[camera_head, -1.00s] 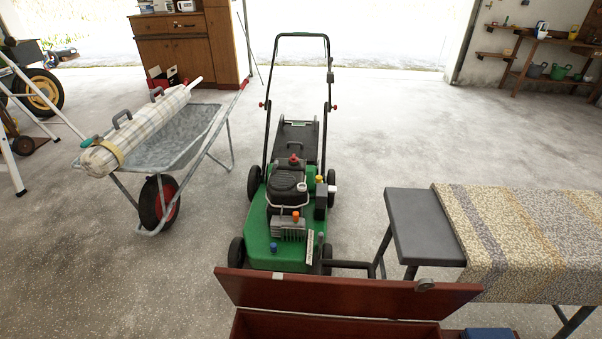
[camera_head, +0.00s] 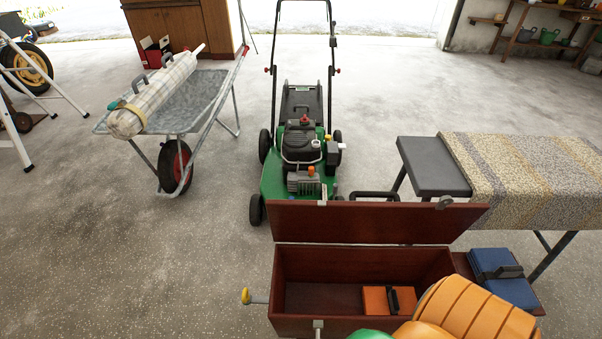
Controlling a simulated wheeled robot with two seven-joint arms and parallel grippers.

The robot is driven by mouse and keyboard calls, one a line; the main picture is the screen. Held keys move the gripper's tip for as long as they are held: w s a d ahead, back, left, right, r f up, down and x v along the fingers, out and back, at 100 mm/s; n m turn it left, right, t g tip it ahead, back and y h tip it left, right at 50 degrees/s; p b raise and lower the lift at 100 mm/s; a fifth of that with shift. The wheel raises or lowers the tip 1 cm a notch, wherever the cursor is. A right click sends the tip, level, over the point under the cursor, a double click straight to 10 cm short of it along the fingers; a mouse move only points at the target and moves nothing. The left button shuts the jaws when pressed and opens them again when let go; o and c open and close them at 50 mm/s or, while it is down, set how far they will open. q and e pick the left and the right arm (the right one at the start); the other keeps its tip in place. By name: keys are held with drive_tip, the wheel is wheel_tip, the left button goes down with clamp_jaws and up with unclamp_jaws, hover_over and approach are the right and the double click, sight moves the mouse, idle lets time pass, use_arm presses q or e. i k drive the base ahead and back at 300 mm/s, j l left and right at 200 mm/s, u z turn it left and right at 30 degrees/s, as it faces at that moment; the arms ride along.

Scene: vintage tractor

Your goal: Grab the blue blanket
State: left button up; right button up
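The blue blanket (camera_head: 505,276) looks like a flat folded blue bundle with a dark handle on top. It lies to the right of an open dark red wooden chest (camera_head: 292,264), on a reddish-brown surface at the lower right of the head view. Neither of my grippers is in view.
An orange folded piece (camera_head: 375,299) with a dark handle lies inside the chest. A ridged orange object (camera_head: 470,305) covers the chest's front right. A bench with a patterned cloth (camera_head: 530,170) stands behind the blanket. A green lawnmower (camera_head: 300,160) and a wheelbarrow (camera_head: 195,100) stand farther back.

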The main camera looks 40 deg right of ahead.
sight(505, 274)
drive_tip(key=i+j+u, duration=0.15)
drive_tip(key=j+u, duration=0.2)
drive_tip(key=i+j+u, duration=0.2)
drive_tip(key=u, duration=0.2)
drive_tip(key=i+j+u, duration=0.35)
drive_tip(key=i+l+z, duration=0.1)
drive_tip(key=i+z, duration=0.2)
drive_tip(key=z, duration=0.15)
drive_tip(key=i+z, duration=0.45)
drive_tip(key=i+j+z, duration=0.1)
drive_tip(key=z, duration=0.35)
drive_tip(key=i+l+z, duration=0.2)
drive_tip(key=z, duration=0.25)
drive_tip(key=i+l+z, duration=0.15)
drive_tip(key=z, duration=0.35)
drive_tip(key=i+z, duration=0.55)
drive_tip(key=z, duration=0.4)
drive_tip(key=i+j+z, duration=0.2)
drive_tip(key=z, duration=0.25)
drive_tip(key=i+j+z, duration=0.2)
drive_tip(key=z, duration=0.25)
drive_tip(key=i+j+z, duration=0.2)
drive_tip(key=z, duration=0.3)
drive_tip(key=i+j+z, duration=0.15)
drive_tip(key=z, duration=0.3)
drive_tip(key=i+j+z, duration=0.25)
drive_tip(key=z, duration=0.15)
drive_tip(key=i+j+z, duration=0.1)
drive_tip(key=j+z, duration=0.2)
drive_tip(key=z, duration=0.15)
